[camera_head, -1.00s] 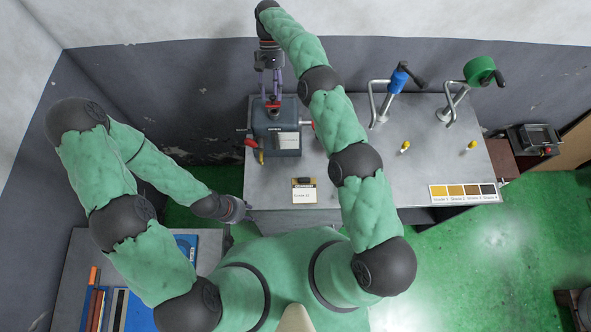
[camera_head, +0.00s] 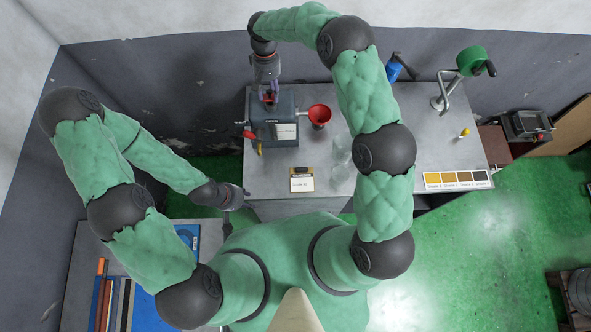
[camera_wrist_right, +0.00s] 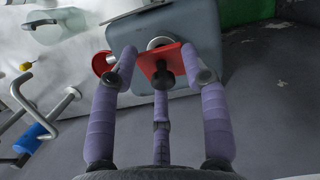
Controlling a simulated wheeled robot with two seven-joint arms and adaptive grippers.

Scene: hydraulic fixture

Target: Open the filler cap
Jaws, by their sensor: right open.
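The filler cap is a red piece with a black knob (camera_wrist_right: 162,72), seen in the right wrist view at the top of the grey hydraulic box (camera_wrist_right: 190,30). A pale ring (camera_wrist_right: 160,42) shows just behind it; whether the cap is lifted from it I cannot tell. In the head view the box (camera_head: 288,112) stands at the table's back left. My right gripper (camera_head: 270,92) is over the box's top. Its purple fingers (camera_wrist_right: 165,85) are open around the cap. My left gripper (camera_head: 238,194) is low, off the table's front left corner, its fingers too small to judge.
A label card (camera_head: 301,182) lies in front.

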